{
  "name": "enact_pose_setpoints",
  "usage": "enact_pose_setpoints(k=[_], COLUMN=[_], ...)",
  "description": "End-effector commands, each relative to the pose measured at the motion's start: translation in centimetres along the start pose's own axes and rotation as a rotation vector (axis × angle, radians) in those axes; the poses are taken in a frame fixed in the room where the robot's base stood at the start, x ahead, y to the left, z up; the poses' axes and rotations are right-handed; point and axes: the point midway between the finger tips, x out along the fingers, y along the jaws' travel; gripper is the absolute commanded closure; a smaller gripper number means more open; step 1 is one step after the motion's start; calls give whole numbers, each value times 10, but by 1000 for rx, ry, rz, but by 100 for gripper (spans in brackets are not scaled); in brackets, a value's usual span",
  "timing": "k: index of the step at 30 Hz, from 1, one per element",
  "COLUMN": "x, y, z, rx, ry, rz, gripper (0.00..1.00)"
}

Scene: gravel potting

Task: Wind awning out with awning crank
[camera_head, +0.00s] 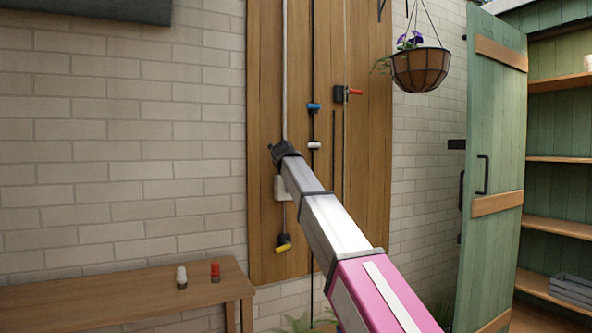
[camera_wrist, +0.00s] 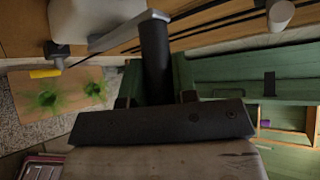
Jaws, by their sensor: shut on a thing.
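The awning crank has a black grip (camera_wrist: 155,55) on a silver arm (camera_wrist: 130,31); the arm leads toward a white box (camera_wrist: 82,20). In the head view, the white box (camera_head: 280,188) sits on the wooden board, partly hidden behind my gripper (camera_head: 284,151). My gripper is shut on the black grip; its two dark fingers (camera_wrist: 157,98) stand on either side of it in the wrist view. A silver rod (camera_head: 284,70) runs up the board above my gripper. A dark grey panel (camera_head: 90,8) shows at the top left; I cannot tell whether it is the awning.
The wooden board (camera_head: 360,200) also bears yellow (camera_head: 284,246), blue (camera_head: 313,108), white (camera_head: 315,145) and red (camera_head: 355,92) handles. A bench (camera_head: 120,295) with two small bottles stands lower left. A hanging flower basket (camera_head: 420,70) and an open green door (camera_head: 493,170) are right.

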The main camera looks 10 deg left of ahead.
Motion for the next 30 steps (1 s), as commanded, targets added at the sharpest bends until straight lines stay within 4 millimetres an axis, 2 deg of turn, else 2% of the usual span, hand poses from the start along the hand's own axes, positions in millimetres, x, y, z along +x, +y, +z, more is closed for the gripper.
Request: enact_pose_setpoints(k=[12, 13, 15, 25, 30], x=[0, 0, 0, -2, -21], y=[0, 0, 0, 0, 0], z=[0, 0, 0, 0, -1], rx=[5, 5, 5, 6, 6], ry=[3, 3, 2, 1, -1], rz=[6, 6, 6, 5, 5], gripper=[100, 70, 48, 48, 48])
